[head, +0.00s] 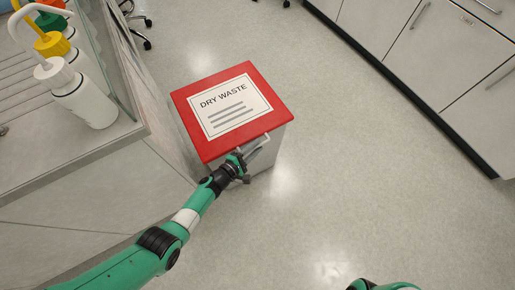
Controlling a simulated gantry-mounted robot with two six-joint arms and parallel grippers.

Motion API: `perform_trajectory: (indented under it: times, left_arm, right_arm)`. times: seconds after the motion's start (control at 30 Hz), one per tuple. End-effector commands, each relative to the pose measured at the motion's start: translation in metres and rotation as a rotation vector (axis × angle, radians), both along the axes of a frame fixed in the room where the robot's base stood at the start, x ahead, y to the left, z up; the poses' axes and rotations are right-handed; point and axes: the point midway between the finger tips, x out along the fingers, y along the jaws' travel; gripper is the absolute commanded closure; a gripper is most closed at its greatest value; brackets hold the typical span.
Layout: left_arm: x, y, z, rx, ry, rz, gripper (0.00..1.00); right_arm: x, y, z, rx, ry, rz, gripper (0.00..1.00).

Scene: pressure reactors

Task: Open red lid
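The red lid (182,98) lies flat and closed on a grey bin, with a white label reading "DRY WASTE" on it. The grey bin body (268,152) shows below the lid's front right edge. A pale handle (256,145) shows at that front edge. My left gripper (243,174) is at the front of the bin, just below the lid's edge and close to the handle. Its fingers are small and partly hidden, so I cannot tell whether they touch or hold the handle. My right gripper is not in view; only a piece of my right arm shows at the bottom edge.
Grey cabinets (415,65) stand at the upper right. Chair wheels (143,30) show at the top. The floor (360,180) right of the bin is clear.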

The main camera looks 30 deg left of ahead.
Motion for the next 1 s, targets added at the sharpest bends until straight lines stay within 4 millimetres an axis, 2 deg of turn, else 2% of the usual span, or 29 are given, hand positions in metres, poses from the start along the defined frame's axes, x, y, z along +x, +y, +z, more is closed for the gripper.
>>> perform_trajectory:
  times: [0.1, 0.37, 0.53, 1.0]
  left_arm:
    - [0.0091, -0.0024, -0.0034, 0.001, 0.001, -0.001, 0.7]
    - [0.0107, -0.0025, -0.0014, 0.001, 0.001, -0.001, 0.7]
    - [0.0105, -0.0025, -0.0015, 0.001, 0.001, -0.001, 1.0]
    - [0.0103, -0.0024, -0.0016, 0.001, 0.001, -0.001, 1.0]
  right_arm:
    - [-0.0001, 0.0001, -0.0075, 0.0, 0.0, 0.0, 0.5]
    - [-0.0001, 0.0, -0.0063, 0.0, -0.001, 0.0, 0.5]
    - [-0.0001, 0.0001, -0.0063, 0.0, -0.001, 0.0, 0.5]
    - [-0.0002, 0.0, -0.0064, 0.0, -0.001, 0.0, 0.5]
